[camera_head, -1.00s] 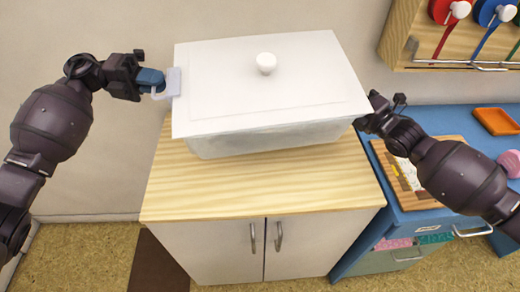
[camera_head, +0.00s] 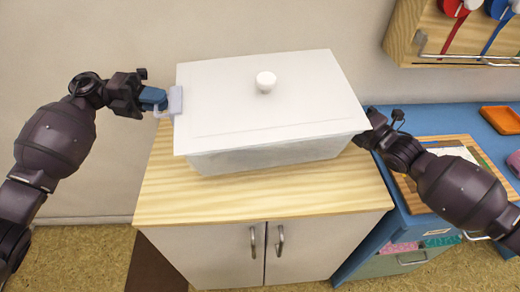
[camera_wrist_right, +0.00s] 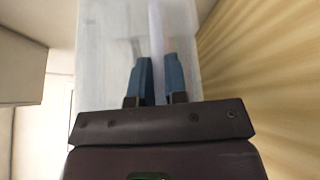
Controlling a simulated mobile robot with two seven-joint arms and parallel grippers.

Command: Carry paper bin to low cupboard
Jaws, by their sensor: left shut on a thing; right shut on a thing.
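The paper bin (camera_head: 270,150) is a translucent white box with a flat white lid (camera_head: 300,105) and a round white knob. It is over the wooden top of the low cupboard (camera_head: 165,195); I cannot tell whether it touches the top. My left gripper (camera_head: 168,101) is shut on the bin's left handle. My right gripper is at the bin's right end, its fingertips hidden by the lid in the head view. In the right wrist view its blue fingers (camera_wrist_right: 158,75) are shut on a pale upright handle piece against the bin wall. The cupboard has two white doors with metal handles.
A blue cabinet (camera_head: 410,225) stands right of the cupboard, with a wooden board (camera_head: 400,183) and an orange tray (camera_head: 501,119) on it. A wooden wall rack (camera_head: 425,40) with red and blue stampers hangs at the upper right. The cupboard top's front strip is bare.

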